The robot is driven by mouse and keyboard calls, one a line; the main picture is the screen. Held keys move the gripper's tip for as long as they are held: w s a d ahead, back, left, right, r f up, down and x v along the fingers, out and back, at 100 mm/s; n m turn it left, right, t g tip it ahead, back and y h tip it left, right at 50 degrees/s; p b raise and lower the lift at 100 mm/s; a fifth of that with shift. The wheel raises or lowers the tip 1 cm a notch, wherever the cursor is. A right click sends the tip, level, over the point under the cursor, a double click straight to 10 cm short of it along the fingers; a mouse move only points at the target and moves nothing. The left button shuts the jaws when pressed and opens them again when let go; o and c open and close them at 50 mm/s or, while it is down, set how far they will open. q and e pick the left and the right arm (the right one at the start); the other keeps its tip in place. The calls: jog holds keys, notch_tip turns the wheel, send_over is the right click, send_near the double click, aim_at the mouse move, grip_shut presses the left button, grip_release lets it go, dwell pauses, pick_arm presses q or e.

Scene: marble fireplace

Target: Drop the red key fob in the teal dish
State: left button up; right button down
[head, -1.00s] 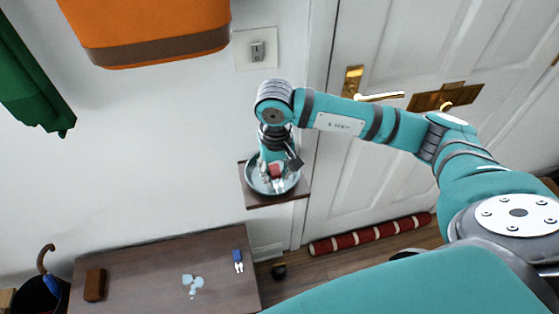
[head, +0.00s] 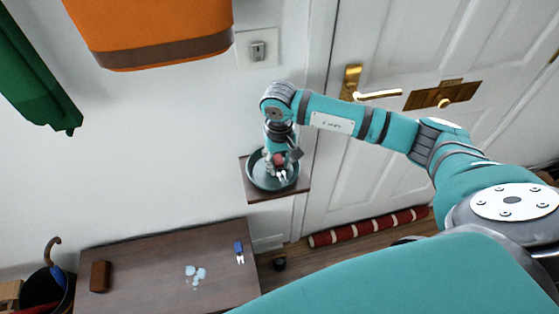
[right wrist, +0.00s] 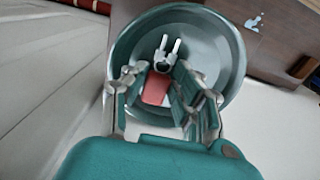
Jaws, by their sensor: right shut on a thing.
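The teal dish (head: 254,182) sits on a small dark wall shelf beside the door. My right gripper (head: 281,165) is over the dish, shut on the red key fob (head: 279,159). In the right wrist view the red fob (right wrist: 155,90) lies between the fingers, with its pale keys (right wrist: 168,53) pointing away over the inside of the dish (right wrist: 222,62). I cannot tell exactly how high the keys are above the dish floor. My left gripper is not in view.
A dark wooden bench (head: 145,290) below bears a blue fob with keys (head: 239,250), a brown case (head: 100,276) and pale blue pieces (head: 195,272). A white door (head: 420,45) with a brass handle (head: 378,95) is on the right. An orange object (head: 150,30) hangs above.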

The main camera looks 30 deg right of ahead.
aim_at(279, 165)
jog(key=shift+f, duration=0.3)
jog(key=c, duration=1.3)
grip_release()
jog(key=shift+c, duration=0.2)
jog(key=shift+r, duration=0.15)
jog(key=shift+r+p, duration=0.3)
jog(key=shift+w+r, duration=0.1)
jog(key=shift+r, duration=0.25)
notch_tip(279, 165, up, 11)
jog(key=b, duration=0.3)
